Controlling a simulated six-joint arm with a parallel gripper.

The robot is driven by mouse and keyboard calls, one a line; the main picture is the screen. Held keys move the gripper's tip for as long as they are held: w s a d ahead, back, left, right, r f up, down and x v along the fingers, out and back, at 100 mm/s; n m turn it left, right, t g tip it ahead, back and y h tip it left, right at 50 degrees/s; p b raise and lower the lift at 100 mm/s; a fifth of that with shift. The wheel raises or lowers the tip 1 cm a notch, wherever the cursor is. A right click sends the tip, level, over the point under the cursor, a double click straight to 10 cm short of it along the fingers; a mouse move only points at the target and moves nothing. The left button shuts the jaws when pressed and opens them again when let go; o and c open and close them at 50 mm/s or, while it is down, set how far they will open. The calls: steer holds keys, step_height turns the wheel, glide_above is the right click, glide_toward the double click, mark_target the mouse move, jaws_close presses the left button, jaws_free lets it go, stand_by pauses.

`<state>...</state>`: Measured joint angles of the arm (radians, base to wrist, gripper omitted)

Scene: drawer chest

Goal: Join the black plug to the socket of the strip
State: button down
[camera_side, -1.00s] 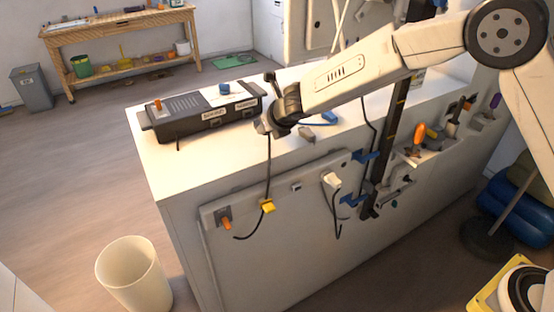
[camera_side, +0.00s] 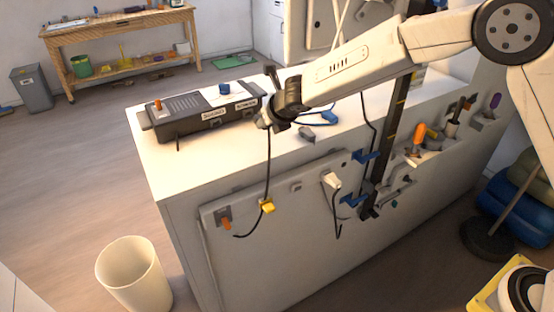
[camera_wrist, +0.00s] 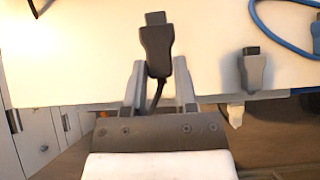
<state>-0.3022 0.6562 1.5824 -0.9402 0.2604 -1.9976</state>
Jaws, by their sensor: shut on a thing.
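My gripper (camera_wrist: 159,72) is shut on the black plug (camera_wrist: 157,42), whose connector end points away from my wrist. A dark cable trails from the plug back between the fingers. In the side view my gripper (camera_side: 266,119) is above the white counter near its front edge, and the cable hangs from it to a yellow clip (camera_side: 267,206) on the front panel. A long black box (camera_side: 205,118) with pale labels lies on the counter left of my gripper, apart from it. I cannot tell whether this box is the strip, and no socket opening is clear.
A grey plug (camera_wrist: 252,70) lies on the counter right of my gripper, near a blue cable (camera_wrist: 283,38). A white plug (camera_side: 332,181), an orange piece (camera_side: 226,224) and blue brackets (camera_side: 366,155) are on the front. A cream bin (camera_side: 133,272) stands on the floor.

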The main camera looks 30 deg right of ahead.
steer(key=shift+r, duration=2.5)
steer(key=s+d, duration=0.2)
steer(key=s, duration=0.8)
steer(key=s+d, duration=0.3)
steer(key=s, duration=0.7)
step_height(320, 180, down, 22)
steer(key=shift+a+r, duration=0.2)
steer(key=shift+a, duration=0.05)
steer(key=shift+w, duration=0.15)
steer(key=shift+w, duration=2.3)
steer(key=shift+w, duration=0.7)
